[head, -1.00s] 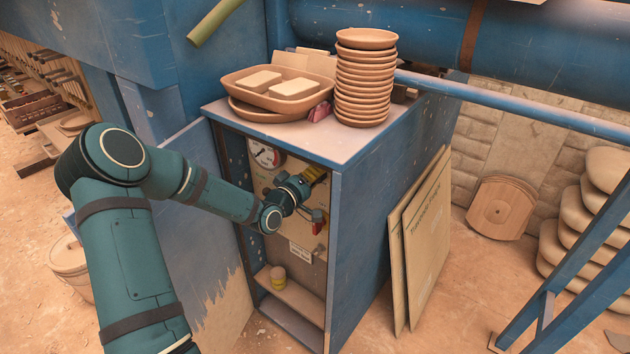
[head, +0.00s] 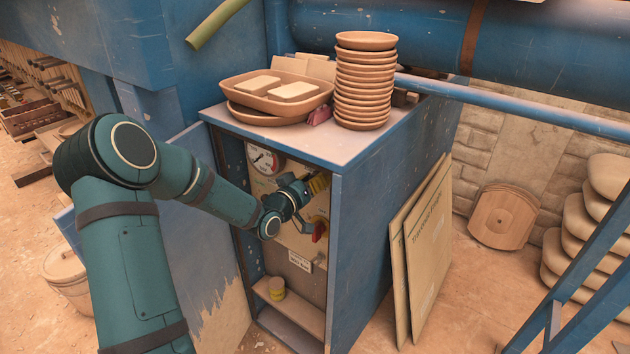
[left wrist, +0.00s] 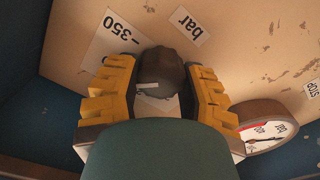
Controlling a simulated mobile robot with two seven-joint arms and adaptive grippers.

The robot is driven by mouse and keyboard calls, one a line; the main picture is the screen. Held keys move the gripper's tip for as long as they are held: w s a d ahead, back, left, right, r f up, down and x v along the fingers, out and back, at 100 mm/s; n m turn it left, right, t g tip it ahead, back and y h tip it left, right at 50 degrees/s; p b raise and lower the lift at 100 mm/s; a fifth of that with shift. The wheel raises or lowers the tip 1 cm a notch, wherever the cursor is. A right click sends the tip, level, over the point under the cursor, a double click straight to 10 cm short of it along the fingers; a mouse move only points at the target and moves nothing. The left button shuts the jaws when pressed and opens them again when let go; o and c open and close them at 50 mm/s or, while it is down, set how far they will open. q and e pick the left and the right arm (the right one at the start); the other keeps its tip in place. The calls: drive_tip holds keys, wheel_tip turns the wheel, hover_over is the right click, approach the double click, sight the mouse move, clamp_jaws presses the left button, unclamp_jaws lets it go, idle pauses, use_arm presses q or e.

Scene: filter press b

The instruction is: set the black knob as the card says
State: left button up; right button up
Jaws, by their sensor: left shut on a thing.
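The black knob (left wrist: 162,72) sits on the beige panel in the left wrist view, with a short white mark on its face. My left gripper (left wrist: 160,90) is shut on it, one yellow finger on each side. In the head view, my left gripper (head: 318,183) reaches into the open blue cabinet (head: 385,215) and hides the knob. A "350" label (left wrist: 117,32) and a "bar" label (left wrist: 186,25) are on the panel near the knob. A small white card (head: 300,262) low on the panel is too small to read. My right gripper is out of view.
A round gauge (head: 263,160) is up and left of my gripper; its dial also shows in the wrist view (left wrist: 265,128). A red handle (head: 319,231) hangs just below my gripper. Stacked bowls (head: 364,85) and a tray (head: 250,92) stand on the cabinet. Boards (head: 428,250) lean against its side.

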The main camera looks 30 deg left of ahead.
use_arm(q)
drive_tip(key=shift+r, duration=0.15)
drive_tip(key=o, duration=1.2)
drive_tip(key=s, duration=0.8)
drive_tip(key=s+a, duration=0.1)
drive_tip(key=s, duration=0.3)
